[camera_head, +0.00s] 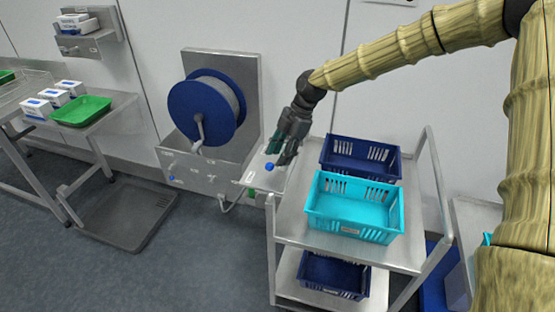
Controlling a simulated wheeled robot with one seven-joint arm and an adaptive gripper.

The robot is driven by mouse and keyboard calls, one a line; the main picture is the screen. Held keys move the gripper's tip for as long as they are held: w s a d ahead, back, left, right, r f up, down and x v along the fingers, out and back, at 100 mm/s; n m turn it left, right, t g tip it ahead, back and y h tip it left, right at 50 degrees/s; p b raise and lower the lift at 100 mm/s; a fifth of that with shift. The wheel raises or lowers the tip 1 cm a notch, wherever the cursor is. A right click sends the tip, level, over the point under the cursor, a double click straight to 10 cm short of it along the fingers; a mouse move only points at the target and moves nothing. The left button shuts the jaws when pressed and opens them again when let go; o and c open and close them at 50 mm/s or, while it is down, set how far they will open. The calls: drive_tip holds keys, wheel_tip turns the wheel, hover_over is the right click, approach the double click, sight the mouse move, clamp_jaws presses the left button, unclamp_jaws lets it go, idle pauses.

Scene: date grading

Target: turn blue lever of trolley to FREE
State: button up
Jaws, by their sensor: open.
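The metal trolley (290,228) stands right of centre. At its far left corner is a small pale plate (252,180) with the blue lever's round knob (269,166) showing on it. The lever's arm is too small to make out, so I cannot tell its position. A small green mark (250,192) shows low on the plate; I cannot read any wording. My gripper (279,153) is open and empty, pointing down just above and beside the knob. I cannot tell whether a finger touches it.
The trolley carries a turquoise crate (350,233), a dark blue crate (390,173) behind it and another dark blue crate (331,292) below. A blue hose reel (190,117) hangs on the wall behind. A side table (122,98) with a green tray (81,122) stands left. The left foreground floor is clear.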

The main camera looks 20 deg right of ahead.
drive_tip(key=v, duration=0.9)
drive_tip(key=shift+s+d, duration=0.1)
drive_tip(key=shift+d, duration=0.05)
